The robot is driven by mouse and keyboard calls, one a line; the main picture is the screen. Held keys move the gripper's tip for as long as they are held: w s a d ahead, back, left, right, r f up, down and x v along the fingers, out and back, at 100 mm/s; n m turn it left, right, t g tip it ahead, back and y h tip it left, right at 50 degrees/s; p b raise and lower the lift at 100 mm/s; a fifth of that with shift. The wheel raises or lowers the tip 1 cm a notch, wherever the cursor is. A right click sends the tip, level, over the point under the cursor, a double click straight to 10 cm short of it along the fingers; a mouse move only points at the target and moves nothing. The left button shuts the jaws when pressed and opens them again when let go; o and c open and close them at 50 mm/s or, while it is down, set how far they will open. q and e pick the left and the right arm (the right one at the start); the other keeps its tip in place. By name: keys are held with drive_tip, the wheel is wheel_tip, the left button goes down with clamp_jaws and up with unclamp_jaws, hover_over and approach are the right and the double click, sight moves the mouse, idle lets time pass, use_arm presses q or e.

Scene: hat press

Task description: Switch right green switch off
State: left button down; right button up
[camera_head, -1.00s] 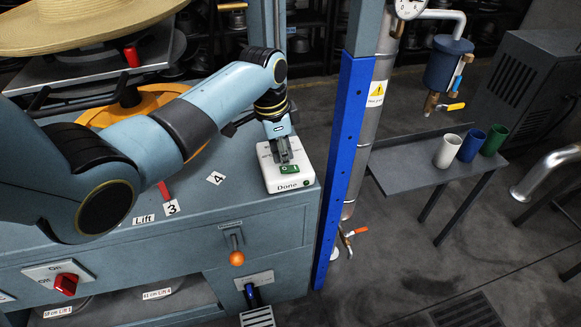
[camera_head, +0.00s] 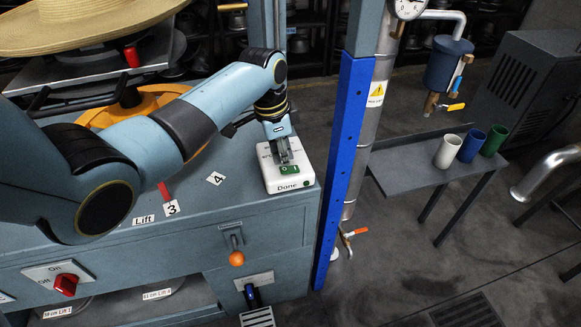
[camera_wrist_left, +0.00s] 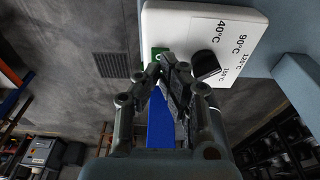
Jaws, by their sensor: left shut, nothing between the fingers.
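The green switch (camera_head: 289,170) sits on top of a white control box (camera_head: 302,179) at the right end of the grey-blue press counter. The box front reads "Done" beside a round green button. My left gripper (camera_head: 284,160) is shut and empty, pointing down with its fingertips at the green switch; I cannot tell if they touch it. In the left wrist view the closed fingertips (camera_wrist_left: 170,62) cover most of the green switch (camera_wrist_left: 156,52), beside a black dial (camera_wrist_left: 206,65) with temperature marks on the white box (camera_wrist_left: 180,22). My right gripper is not in view.
A blue upright post (camera_head: 343,160) stands just right of the box. A straw hat (camera_head: 75,25) lies on the press at upper left. An orange-knobbed lever (camera_head: 237,258) and a red switch (camera_head: 66,284) are on the counter front. A side table (camera_head: 420,170) holds three cups.

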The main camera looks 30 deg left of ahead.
sight(283, 169)
use_arm(q)
drive_tip(key=shift+f+b, duration=0.3)
drive_tip(key=shift+f, duration=0.25)
drive_tip(key=shift+f+b, duration=0.35)
drive_tip(key=shift+f, duration=0.2)
idle(0.4)
drive_tip(key=shift+r+p, duration=0.85)
drive_tip(key=shift+p, duration=0.05)
wheel_tip(283, 169, up, 6)
drive_tip(key=p, duration=0.6)
drive_tip(key=shift+f, duration=0.35)
